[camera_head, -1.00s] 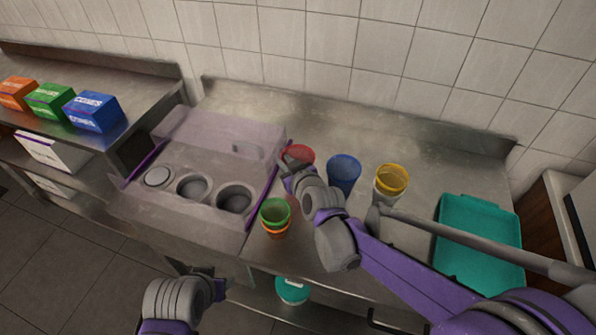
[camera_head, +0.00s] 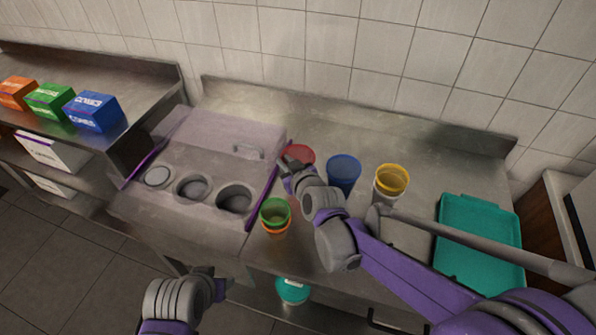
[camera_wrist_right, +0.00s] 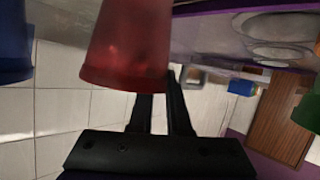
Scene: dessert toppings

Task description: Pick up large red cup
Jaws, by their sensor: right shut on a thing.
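The large red cup (camera_head: 301,153) stands on the steel counter, partly hidden behind my right gripper (camera_head: 288,168). In the right wrist view the red cup (camera_wrist_right: 128,45) fills the upper left, and my right gripper (camera_wrist_right: 162,98) has its fingers shut on it. My left gripper (camera_head: 222,285) hangs low in front of the counter, away from the cups; its fingertips are too small to tell open from shut.
A blue cup (camera_head: 344,172) stands just right of the red cup, with yellow cups (camera_head: 391,179) further right. Green and orange cups (camera_head: 275,214) stand nearer the front. A topping unit (camera_head: 215,150) is at left, a teal tray (camera_head: 480,240) at right.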

